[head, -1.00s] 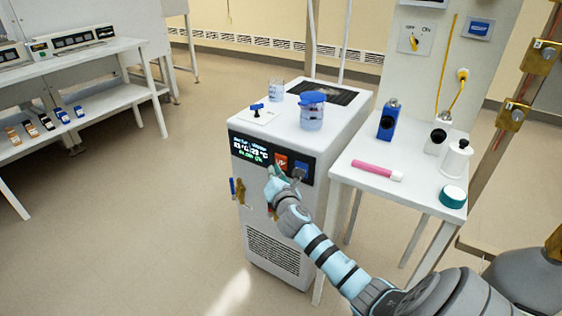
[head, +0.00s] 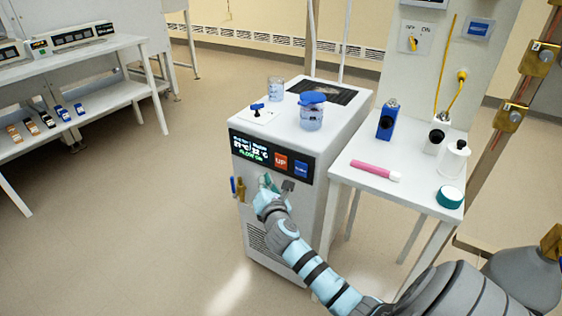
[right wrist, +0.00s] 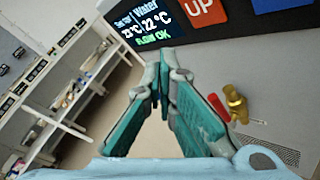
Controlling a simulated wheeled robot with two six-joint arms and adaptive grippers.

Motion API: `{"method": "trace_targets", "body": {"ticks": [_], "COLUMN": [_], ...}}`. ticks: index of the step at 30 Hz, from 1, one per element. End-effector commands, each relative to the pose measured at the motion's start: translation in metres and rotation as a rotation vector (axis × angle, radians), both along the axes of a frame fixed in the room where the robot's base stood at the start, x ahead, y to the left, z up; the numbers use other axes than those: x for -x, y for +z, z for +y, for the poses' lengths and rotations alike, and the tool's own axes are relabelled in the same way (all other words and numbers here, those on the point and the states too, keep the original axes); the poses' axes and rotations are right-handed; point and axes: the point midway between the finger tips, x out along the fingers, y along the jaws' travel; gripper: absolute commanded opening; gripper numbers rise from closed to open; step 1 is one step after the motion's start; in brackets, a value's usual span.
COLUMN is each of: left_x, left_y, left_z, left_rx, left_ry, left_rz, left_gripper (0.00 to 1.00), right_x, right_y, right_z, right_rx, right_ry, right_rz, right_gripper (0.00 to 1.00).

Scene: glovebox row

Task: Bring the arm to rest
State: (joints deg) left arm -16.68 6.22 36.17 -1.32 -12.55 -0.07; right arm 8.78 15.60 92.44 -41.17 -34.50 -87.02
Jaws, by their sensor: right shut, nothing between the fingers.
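My right gripper (head: 268,186) is in front of the white chiller unit (head: 312,225), below its dark display panel (head: 262,158). In the right wrist view its green-padded fingers (right wrist: 160,72) meet at the tips with nothing between them. The panel shows water readings of 23 °C and 22 °C, green text that looks like a flow OK line, an orange UP button (head: 281,161) and a blue button (head: 301,169). In the right wrist view the UP button (right wrist: 205,10) is above and right of the fingertips. My left gripper is not in view.
A brass valve (right wrist: 236,104) with a red part is on the chiller front. A lidded beaker (head: 311,117) and another beaker (head: 275,90) stand on top. A white side table (head: 368,163) at right holds a pink tube (head: 375,171) and bottles. Floor at left is open.

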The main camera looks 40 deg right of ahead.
Motion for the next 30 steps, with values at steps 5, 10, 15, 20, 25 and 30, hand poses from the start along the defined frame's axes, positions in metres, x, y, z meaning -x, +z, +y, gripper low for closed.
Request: {"method": "trace_targets", "body": {"ticks": [5,10,15,20,25,30], "left_x": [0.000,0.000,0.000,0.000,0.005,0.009], "left_y": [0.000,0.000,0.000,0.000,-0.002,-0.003], "left_z": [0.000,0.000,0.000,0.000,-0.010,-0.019], "left_rx": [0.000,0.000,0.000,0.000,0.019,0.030], "left_ry": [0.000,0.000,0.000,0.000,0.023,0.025], "left_rz": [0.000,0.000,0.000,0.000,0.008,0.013], "left_gripper": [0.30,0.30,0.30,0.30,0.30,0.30], "right_x": [0.000,0.000,0.000,0.000,-0.002,0.025], "right_y": [0.000,0.000,0.000,0.000,0.001,-0.145], "right_z": [0.000,0.000,0.000,0.000,0.004,0.023], "right_rx": [0.000,0.000,0.000,0.000,-0.142,-0.987], "right_ry": [0.000,0.000,0.000,0.000,-0.003,-0.179], "right_rz": [0.000,0.000,0.000,0.000,-0.079,-0.147], "right_gripper": [0.00,0.00,0.00,0.00,0.00,0.00]}}
